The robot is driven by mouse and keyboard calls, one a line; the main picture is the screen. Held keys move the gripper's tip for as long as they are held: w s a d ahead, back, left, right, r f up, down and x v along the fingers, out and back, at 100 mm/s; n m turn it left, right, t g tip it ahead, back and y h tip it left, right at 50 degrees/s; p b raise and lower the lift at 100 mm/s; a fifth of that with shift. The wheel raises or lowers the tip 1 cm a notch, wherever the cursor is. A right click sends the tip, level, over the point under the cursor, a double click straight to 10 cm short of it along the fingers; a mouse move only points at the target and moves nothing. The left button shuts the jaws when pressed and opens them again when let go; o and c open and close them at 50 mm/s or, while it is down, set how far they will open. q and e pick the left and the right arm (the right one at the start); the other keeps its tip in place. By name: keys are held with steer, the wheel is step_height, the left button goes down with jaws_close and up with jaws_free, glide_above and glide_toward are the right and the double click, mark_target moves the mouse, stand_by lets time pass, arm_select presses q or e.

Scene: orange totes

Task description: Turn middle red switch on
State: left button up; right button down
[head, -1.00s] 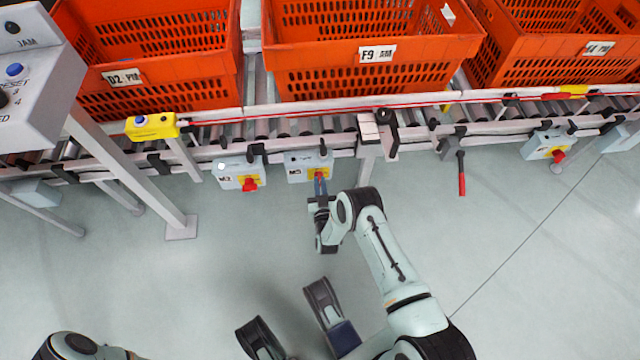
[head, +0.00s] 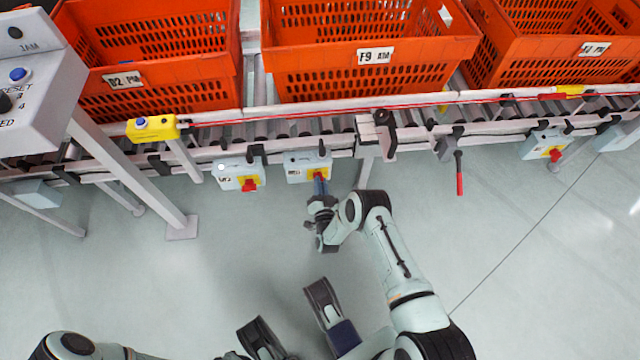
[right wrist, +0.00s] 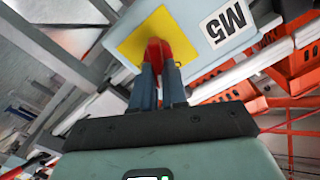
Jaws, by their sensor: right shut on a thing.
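The middle red switch (right wrist: 156,48) sits on a yellow plate (right wrist: 178,38) on a pale box marked M5 (right wrist: 226,24). In the head view that box (head: 297,166) hangs below the conveyor's front rail, and my gripper hides most of its switch. My right gripper (head: 320,182) reaches up to it from below. In the right wrist view its blue fingers (right wrist: 158,72) are shut on the red switch, one on each side.
A similar box with a red switch (head: 249,185) hangs close to the left, and another (head: 555,154) far right. A red-handled lever (head: 460,178) hangs between. Orange totes (head: 360,60) stand on the conveyor. A slanted post (head: 130,170) stands left. The floor in front is clear.

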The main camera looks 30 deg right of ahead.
steer(key=shift+d+f+m, duration=0.1)
steer(key=shift+f+m, duration=0.05)
steer(key=shift+m, duration=1.85)
steer(key=shift+d+f+m, duration=0.1)
steer(key=shift+f+m, duration=0.05)
steer(key=shift+m, duration=1.85)
steer(key=shift+d+f+m, duration=0.1)
steer(key=shift+f+m, duration=0.05)
steer(key=shift+m, duration=1.85)
steer(key=c, duration=1.2)
jaws_free()
steer(key=shift+o, duration=0.2)
